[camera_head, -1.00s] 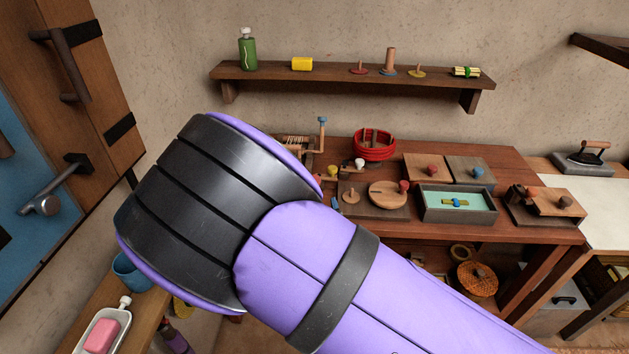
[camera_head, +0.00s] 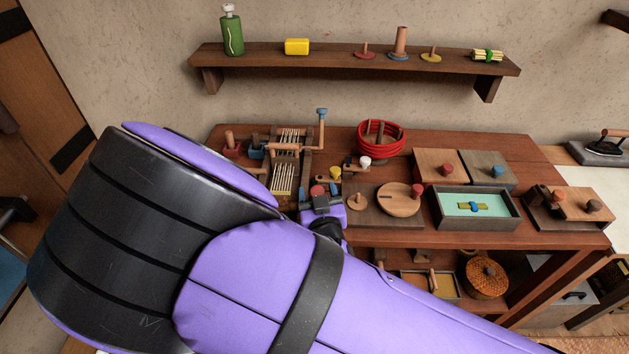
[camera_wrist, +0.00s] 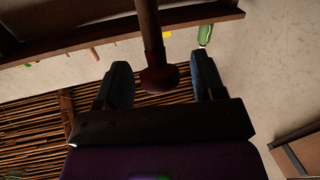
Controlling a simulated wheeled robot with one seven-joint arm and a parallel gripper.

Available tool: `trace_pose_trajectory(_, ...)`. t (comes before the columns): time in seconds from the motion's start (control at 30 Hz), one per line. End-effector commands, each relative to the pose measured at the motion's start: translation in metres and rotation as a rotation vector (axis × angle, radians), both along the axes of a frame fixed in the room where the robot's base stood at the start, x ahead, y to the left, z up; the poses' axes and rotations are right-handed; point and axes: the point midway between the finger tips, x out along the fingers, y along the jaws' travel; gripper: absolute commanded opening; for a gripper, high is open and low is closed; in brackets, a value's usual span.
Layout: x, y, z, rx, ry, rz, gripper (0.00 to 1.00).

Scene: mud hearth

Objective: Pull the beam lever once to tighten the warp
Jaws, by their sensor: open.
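The small wooden loom (camera_head: 285,165), with pale warp threads, stands on the left part of the red-brown table. A crank-like handle with a blue knob (camera_head: 321,112) rises at its right side. My gripper (camera_head: 319,194) is at the loom's front right, open, partly behind my purple arm. A rod with a red-brown knob (camera_wrist: 158,78) stands between the two fingers of my gripper (camera_wrist: 160,84) in the wrist view, with gaps visible on both sides. This looks like the beam lever. Its red knob (camera_head: 318,190) shows small in the head view. The lever's base is hidden.
Right of my gripper are a board with a round wooden disc (camera_head: 400,198), a tray with a teal inside (camera_head: 473,225) and a red coil (camera_head: 381,138). A wall shelf (camera_head: 350,62) hangs above. My arm covers the lower left.

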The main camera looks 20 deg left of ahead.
Motion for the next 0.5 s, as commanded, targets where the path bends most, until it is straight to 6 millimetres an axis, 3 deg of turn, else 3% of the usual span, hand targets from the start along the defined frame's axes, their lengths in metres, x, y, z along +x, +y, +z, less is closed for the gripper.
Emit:
trace_pose_trajectory(0.37, -0.0021, -0.0014, 0.0000, 0.000, 0.000, 0.000, 0.63)
trace_pose_trajectory(0.4, -0.0021, -0.0013, 0.0000, 0.000, 0.000, 0.000, 0.61)
trace_pose_trajectory(0.5, -0.0021, -0.0013, 0.0000, 0.000, 0.000, 0.000, 0.38)
